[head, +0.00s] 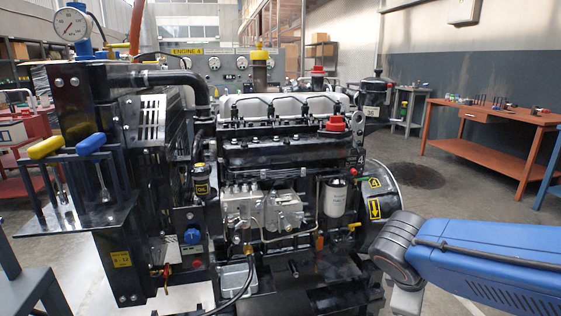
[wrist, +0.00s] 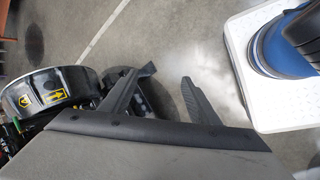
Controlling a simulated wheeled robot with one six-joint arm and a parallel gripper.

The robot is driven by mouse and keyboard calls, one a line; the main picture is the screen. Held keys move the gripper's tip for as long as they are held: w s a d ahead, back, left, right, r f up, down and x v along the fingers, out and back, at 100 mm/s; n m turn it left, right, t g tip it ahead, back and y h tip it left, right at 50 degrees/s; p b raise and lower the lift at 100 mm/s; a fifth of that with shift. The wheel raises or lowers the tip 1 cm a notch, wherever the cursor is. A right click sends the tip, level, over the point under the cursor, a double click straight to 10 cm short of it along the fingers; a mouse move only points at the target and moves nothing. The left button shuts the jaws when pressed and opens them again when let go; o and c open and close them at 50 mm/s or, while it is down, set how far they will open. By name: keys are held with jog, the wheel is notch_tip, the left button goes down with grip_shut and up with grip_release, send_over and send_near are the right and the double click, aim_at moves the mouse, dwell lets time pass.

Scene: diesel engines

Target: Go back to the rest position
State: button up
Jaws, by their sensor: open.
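My gripper (wrist: 161,78) shows in the wrist view with its two dark fingers spread apart and nothing between them. Bare grey floor shows past the fingertips. The black diesel engine (head: 285,148) fills the middle of the head view. Its round black housing with yellow arrow labels (wrist: 45,93) is at the left of the wrist view, beside my left finger. In the head view my blue arm reaches in from the right, near the engine's right side.
An orange workbench (head: 490,116) with small parts stands at the back right. Two screwdrivers, yellow-handled (head: 51,146) and blue-handled (head: 91,143), stand in a holder at the left. Open floor (head: 415,165) lies between engine and bench. My white base shows right in the wrist view.

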jog(key=s+r+m+y, duration=0.1)
jog(key=s+m+y, duration=0.3)
jog(key=s+m, duration=0.3)
jog(key=m, duration=0.2)
jog(key=shift+r+m+t, duration=0.2)
jog(key=shift+m+t, duration=0.2)
jog(key=shift+s+a+r+m+t+y, duration=0.25)
jog(key=shift+a+r+m+y, duration=0.2)
jog(key=shift+m, duration=0.35)
jog(key=shift+c, duration=0.2)
